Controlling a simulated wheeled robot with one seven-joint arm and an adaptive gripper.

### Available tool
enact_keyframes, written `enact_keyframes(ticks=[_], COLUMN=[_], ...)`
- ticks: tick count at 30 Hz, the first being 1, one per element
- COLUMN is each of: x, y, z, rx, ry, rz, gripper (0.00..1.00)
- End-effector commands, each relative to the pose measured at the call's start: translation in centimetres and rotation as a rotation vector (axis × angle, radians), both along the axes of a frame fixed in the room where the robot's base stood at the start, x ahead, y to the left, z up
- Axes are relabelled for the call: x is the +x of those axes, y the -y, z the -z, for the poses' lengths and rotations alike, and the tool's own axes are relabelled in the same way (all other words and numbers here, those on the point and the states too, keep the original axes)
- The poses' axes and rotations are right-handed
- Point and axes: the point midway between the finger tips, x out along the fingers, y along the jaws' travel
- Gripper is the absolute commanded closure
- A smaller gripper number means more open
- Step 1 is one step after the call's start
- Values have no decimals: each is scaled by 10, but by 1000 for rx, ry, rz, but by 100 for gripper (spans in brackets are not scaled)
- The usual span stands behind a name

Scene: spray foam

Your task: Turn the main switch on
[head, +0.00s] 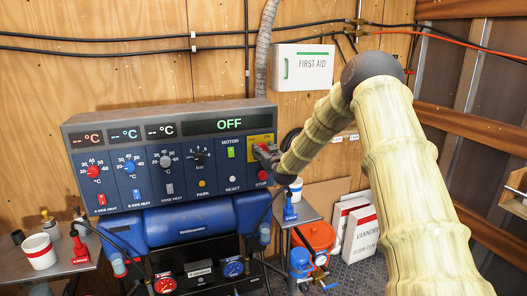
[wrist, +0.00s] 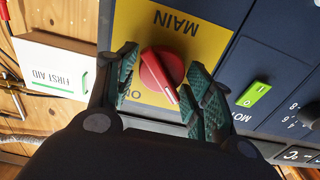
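The main switch is a red rotary knob (wrist: 162,68) on a yellow plate (wrist: 210,40) marked MAIN, which appears upside down in the wrist view. A white line on the knob points toward the lower right there. My gripper (wrist: 166,87) is open, with one green-padded finger on each side of the knob. A gap shows between the knob and the left finger; I cannot tell whether the right finger touches it. In the head view my gripper (head: 265,154) is at the panel's right end, hiding the knob and part of the yellow plate (head: 262,139). The panel display (head: 229,124) reads OFF.
The control panel (head: 120,190) has several knobs and switches; a green MOTOR switch (wrist: 254,94) is near my right finger in the wrist view. A FIRST AID box (head: 302,68) hangs on the wall above. Below are a blue tank (head: 185,222) and side tables with cups.

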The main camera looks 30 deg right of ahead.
Motion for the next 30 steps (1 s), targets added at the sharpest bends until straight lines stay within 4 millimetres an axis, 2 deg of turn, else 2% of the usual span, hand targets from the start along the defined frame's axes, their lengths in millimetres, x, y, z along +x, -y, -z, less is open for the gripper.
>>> enact_keyframes(ticks=[1, 3, 4, 17, 30], x=[0, 0, 0, -1, -2], y=[0, 0, 0, 2, 4], z=[0, 0, 0, 3, 7], rx=[0, 0, 0, 72, 423], ry=[0, 0, 0, 17, 103], rz=[0, 0, 0, 2, 2], gripper=[64, 77, 79, 79, 79])
